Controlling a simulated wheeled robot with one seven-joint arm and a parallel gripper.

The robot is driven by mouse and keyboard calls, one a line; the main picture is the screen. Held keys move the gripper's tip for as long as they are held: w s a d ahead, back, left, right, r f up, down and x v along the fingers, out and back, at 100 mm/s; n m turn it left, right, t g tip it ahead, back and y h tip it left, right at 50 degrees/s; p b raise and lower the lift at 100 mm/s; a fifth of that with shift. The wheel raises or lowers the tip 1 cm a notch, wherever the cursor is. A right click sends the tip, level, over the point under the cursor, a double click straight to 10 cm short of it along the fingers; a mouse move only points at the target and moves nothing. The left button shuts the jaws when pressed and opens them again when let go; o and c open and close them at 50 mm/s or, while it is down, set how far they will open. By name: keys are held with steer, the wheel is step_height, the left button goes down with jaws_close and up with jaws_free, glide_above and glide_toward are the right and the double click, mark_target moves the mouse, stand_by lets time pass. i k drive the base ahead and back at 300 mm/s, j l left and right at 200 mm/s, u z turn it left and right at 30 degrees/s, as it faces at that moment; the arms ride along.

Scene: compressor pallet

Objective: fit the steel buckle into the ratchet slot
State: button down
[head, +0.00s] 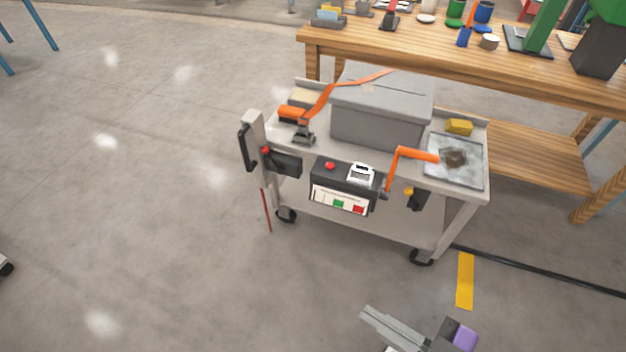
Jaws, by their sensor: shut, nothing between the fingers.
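A pale metal, frame-shaped piece (361,174), which looks like the steel buckle, sits at the top edge of a black box (335,175) on the front of the cart. A dark metal fitting with an orange grip (292,112), which looks like the ratchet, is at the cart's left end. An orange strap (325,97) runs from it over a grey lidded case (382,115). The slot itself is too small to make out. My gripper (368,314) is at the bottom edge, low in front of the cart, shut and empty, well apart from the buckle.
A black handle (245,148) sticks out left. A cluttered wooden bench (420,55) stands behind. The floor in front and left is clear.

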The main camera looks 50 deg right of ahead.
mark_target(347, 194)
steer(key=i+z, duration=0.1)
steer(key=z, duration=0.4)
steer(key=i+j+z, duration=0.45)
steer(key=j, duration=0.15)
steer(key=i+j+z, duration=0.2)
steer(key=j, duration=0.15)
steer(key=i+j, duration=0.15)
steer(key=j, duration=0.2)
steer(key=i+j, duration=0.2)
steer(key=i+j+z, duration=0.1)
steer(key=j, duration=0.35)
steer(key=i+j, duration=0.2)
steer(key=j, duration=0.15)
steer(key=i+j, duration=0.15)
steer(key=j, duration=0.2)
steer(key=i, duration=0.5)
